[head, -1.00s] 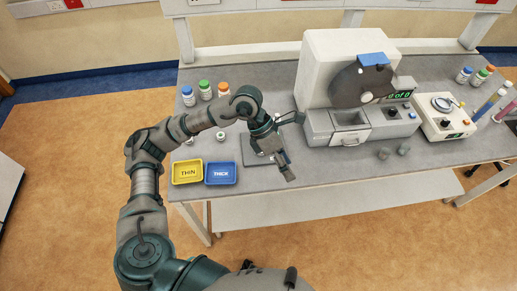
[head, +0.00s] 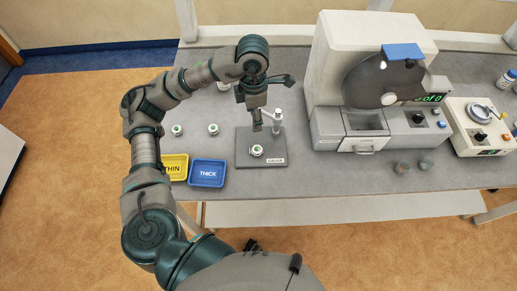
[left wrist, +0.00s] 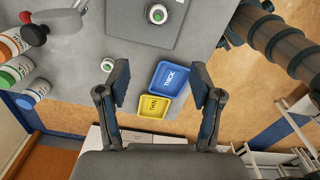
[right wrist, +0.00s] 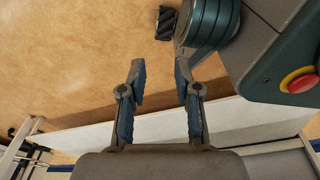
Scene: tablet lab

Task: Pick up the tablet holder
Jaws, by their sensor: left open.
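Small round white holders with green tops stand on the table: one (head: 177,130) and another (head: 213,129) behind the trays, and a third (head: 257,150) on the dark gauge plate (head: 243,160). Which of them is the tablet holder I cannot tell. My left gripper (left wrist: 160,80) is open and empty. In the head view it hangs above the back of the gauge plate, apart from the holder there. In the left wrist view, that holder (left wrist: 157,13) appears beyond the fingertips. My right gripper (right wrist: 160,70) is open and empty, over the floor side of the bench.
A yellow THIN tray (head: 174,168) and a blue THICK tray (head: 207,173) lie left of the gauge. A large white machine (head: 330,70) and a scale (head: 470,115) stand to the right. Bottles (left wrist: 15,75) show in the left wrist view.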

